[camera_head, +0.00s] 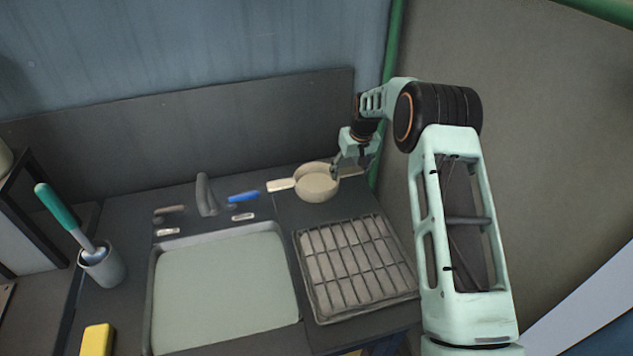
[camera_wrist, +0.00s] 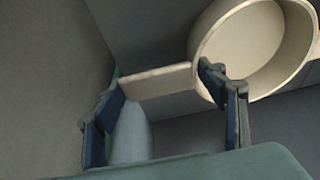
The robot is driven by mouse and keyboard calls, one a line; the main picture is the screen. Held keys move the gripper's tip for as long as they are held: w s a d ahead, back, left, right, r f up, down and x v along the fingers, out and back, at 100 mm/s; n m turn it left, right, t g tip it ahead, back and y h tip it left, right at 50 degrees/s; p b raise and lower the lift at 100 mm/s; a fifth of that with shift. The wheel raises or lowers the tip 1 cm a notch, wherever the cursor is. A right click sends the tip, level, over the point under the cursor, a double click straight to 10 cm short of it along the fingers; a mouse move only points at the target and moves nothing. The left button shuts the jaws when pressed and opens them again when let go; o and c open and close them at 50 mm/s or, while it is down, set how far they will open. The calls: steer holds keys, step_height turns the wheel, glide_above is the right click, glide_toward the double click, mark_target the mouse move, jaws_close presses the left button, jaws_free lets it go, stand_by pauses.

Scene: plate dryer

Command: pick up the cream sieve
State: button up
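The cream sieve (camera_head: 317,185) sits on the dark counter at the back, right of the sink. It is round, with a cream handle to its left and a short cream piece at its right, close to my gripper. In the wrist view the sieve (camera_wrist: 212,45) is at the upper right, and a flat cream bar runs left from its rim. My gripper (camera_wrist: 160,85) is open; its fingertips lie near the two ends of this bar. Whether they touch it I cannot tell. In the head view my gripper (camera_head: 345,163) is at the sieve's right side, partly hiding it.
A ribbed drying rack (camera_head: 355,265) lies in front of the sieve. The sink (camera_head: 225,290), grey tap (camera_head: 206,195) and blue-handled item (camera_head: 243,197) are to the left. A brush (camera_head: 65,215) stands in a cup (camera_head: 101,266); a yellow sponge (camera_head: 97,340) lies at front left. The wall is close behind.

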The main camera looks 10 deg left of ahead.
steer(key=c, duration=0.7)
steer(key=shift+o, duration=0.2)
steer(key=shift+r, duration=0.1)
